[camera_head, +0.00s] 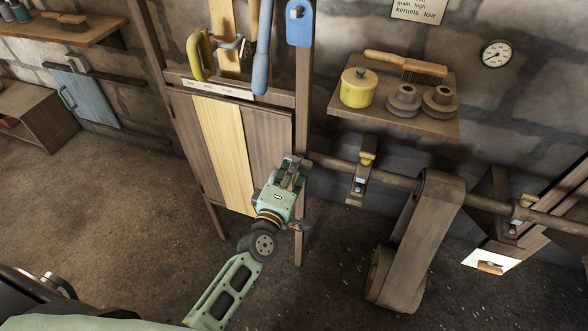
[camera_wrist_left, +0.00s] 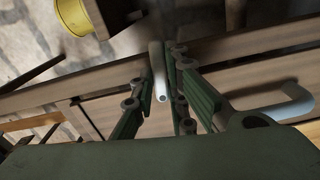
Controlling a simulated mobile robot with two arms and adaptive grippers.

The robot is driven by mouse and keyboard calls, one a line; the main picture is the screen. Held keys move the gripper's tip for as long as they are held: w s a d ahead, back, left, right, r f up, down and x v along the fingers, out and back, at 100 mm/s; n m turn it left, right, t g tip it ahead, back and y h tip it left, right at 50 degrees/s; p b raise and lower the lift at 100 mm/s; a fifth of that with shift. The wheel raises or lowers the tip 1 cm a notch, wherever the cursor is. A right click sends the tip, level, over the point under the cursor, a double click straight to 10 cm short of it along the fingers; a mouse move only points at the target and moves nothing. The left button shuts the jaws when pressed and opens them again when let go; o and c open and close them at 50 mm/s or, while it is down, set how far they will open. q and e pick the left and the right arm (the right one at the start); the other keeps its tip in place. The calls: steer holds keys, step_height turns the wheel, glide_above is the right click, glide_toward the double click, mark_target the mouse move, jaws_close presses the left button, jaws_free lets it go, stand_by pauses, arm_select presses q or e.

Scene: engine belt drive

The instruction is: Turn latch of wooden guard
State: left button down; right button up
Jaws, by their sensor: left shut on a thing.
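The wooden guard (camera_head: 224,146) stands upright in a dark frame in the middle of the head view, with a pale plank down its centre. My left gripper (camera_head: 293,166) is at the guard's right edge, beside the frame post, and covers the latch there. In the left wrist view my left gripper (camera_wrist_left: 160,90) is shut on a pale rod-like latch (camera_wrist_left: 157,70), which lies between the finger pads. A pale curved handle (camera_wrist_left: 285,108) shows to the right of the fingers. My right gripper is in neither view.
A shelf (camera_head: 390,118) with a yellow pot (camera_head: 358,90) and grey pulleys hangs right of the guard. A horizontal shaft (camera_head: 400,184) carries a wide brown belt (camera_head: 420,235). Tools hang above the guard. The floor (camera_head: 110,200) at left is clear.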

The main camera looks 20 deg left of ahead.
arm_select(q)
steer(key=shift+n, duration=0.6)
steer(key=c, duration=1.7)
jaws_free()
steer(key=shift+c, duration=0.2)
steer(key=s, duration=1.2)
steer(key=shift+a, duration=0.2)
